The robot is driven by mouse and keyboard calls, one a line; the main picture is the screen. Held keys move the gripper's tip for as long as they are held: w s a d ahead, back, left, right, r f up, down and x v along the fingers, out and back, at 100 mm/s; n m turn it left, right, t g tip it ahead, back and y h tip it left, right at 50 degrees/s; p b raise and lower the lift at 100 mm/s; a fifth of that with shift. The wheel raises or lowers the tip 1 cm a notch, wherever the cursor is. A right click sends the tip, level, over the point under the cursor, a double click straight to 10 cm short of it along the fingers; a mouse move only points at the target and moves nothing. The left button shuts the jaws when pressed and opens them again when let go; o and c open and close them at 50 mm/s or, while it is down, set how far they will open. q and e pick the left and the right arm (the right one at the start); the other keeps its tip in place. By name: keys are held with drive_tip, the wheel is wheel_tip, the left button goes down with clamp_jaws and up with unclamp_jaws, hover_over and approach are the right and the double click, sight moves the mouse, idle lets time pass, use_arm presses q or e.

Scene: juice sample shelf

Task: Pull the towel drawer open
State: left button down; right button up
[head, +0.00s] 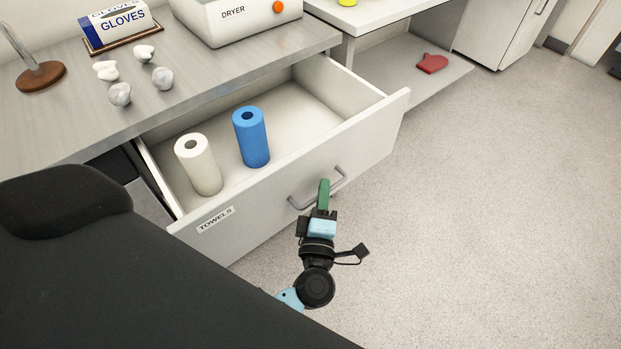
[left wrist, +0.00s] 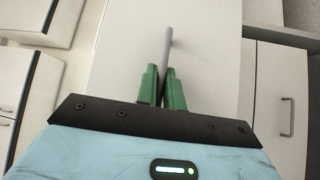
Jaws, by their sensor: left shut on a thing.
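The towel drawer (head: 265,225) stands open, with a "TOWELS" label (head: 215,220) on the left of its front. Inside stand a white roll (head: 200,168) and a blue roll (head: 251,138), both upright. A grey bar handle (head: 299,204) is on the drawer front; it also shows in the left wrist view (left wrist: 167,45). My left gripper (head: 323,194), with green fingers, is at the handle. In the left wrist view the green fingers (left wrist: 162,90) are shut on the handle bar, one on each side. My right gripper is not seen.
The counter (head: 60,120) above holds a gloves box (head: 116,25), several crumpled white pieces (head: 120,94) and a dryer (head: 235,18). A red item (head: 432,63) lies on a low shelf at the right. The floor (head: 490,200) right of the drawer is clear.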

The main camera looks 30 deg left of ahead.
use_arm(q)
drive_tip(key=shift+s+d, duration=0.25)
drive_tip(key=shift+d, duration=0.3)
drive_tip(key=shift+s+d, duration=0.2)
drive_tip(key=shift+d, duration=0.3)
drive_tip(key=c, duration=1.5)
unclamp_jaws()
drive_tip(key=shift+c, duration=0.2)
